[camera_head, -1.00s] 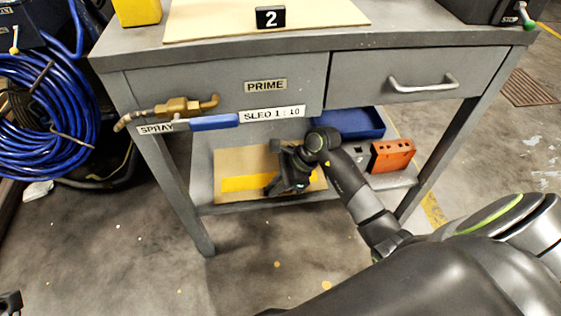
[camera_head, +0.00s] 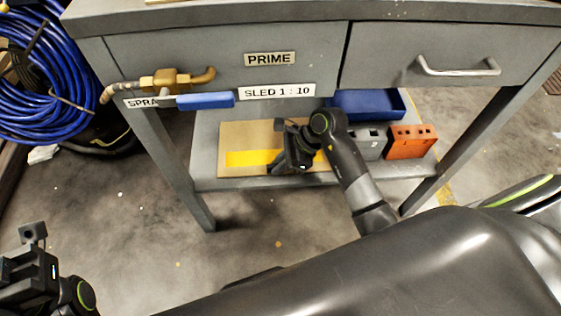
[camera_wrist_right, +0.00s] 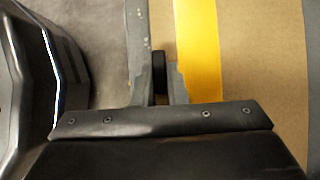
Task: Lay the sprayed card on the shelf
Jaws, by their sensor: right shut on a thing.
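The sprayed card (camera_head: 233,138) is a tan sheet with a yellow stripe (camera_head: 245,158). It appears flat at the left part of the grey lower shelf (camera_head: 215,183); whether it rests fully on the shelf I cannot tell. My right gripper (camera_head: 285,160) is shut on the card's near edge and hides part of the stripe. In the right wrist view the card (camera_wrist_right: 260,60) and stripe (camera_wrist_right: 197,50) fill the right side beside the fingers (camera_wrist_right: 160,75). My left gripper (camera_head: 33,240) is at the lower left, away from the shelf; its jaw state is unclear.
A blue tray (camera_head: 365,104), a grey block (camera_head: 372,143) and an orange block (camera_head: 411,140) sit on the shelf to the right of the card. Above is the table front with a PRIME label (camera_head: 270,59) and blue-handled spray valve (camera_head: 205,100). Blue hose (camera_head: 40,110) coils at left.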

